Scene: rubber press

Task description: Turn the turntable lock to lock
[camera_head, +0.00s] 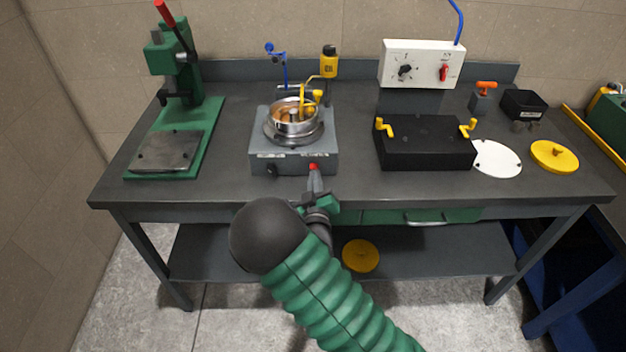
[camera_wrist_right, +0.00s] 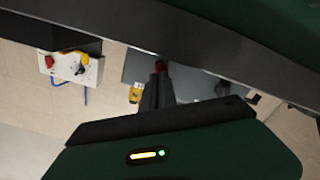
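The turntable (camera_head: 262,147) is a grey box unit on the bench, with a round metal bowl on top. My left gripper is not in view.
A black knob (camera_head: 271,170) is on the same front face, left of the lock. A green press (camera_head: 190,134) with a red handle stands at the left. A black block (camera_head: 425,145) with yellow handles stands to the right.

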